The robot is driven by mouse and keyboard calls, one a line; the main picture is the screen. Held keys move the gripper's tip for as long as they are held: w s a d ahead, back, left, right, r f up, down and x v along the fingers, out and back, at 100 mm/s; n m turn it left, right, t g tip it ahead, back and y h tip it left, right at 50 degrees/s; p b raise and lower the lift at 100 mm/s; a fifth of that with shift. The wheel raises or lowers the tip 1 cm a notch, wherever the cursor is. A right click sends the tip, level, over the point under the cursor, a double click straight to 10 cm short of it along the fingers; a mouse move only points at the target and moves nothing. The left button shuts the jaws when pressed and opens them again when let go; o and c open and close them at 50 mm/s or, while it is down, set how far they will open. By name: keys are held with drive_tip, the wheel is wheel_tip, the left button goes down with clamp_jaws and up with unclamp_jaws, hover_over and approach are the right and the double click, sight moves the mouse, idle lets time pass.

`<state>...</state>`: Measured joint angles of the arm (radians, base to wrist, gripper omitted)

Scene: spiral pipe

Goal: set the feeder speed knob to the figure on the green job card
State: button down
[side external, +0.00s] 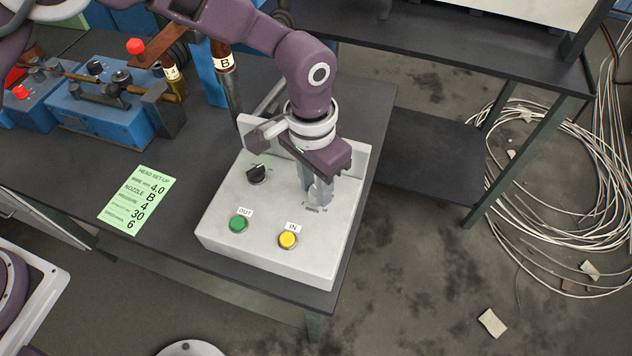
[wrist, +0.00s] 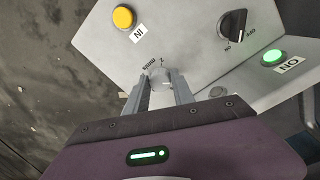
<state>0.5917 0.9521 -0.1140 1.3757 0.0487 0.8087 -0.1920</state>
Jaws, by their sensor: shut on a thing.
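The grey control box (side external: 274,270) stands on the dark table. My gripper (side external: 316,198) points down at its right rear part. In the wrist view my gripper (wrist: 164,90) is shut on a small pale grey knob (wrist: 160,76), with tiny scale marks beside it. The knob's setting is too small to read, and in the side view the fingers hide most of it. The green job card (side external: 137,200) lies flat on the table left of the box. It reads "HEAD SET-UP", with 4.0, B, 4, 30 and 6 down its right side; the row labels are mostly too small to read.
The box also carries a black selector knob (side external: 257,174), a green OUT button (side external: 238,223) and a yellow IN button (side external: 288,240). Blue machinery (side external: 110,110) and a bottle marked B (side external: 223,60) stand behind left. Coiled white cable (side external: 560,200) lies on the floor at right.

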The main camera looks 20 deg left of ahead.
drive_tip(key=m, duration=0.4)
drive_tip(key=shift+w, duration=0.15)
drive_tip(key=shift+m, duration=2.8)
drive_tip(key=c, duration=1.1)
unclamp_jaws()
drive_tip(key=shift+r, duration=0.1)
drive_tip(key=r, duration=0.7)
drive_tip(key=shift+w, duration=0.2)
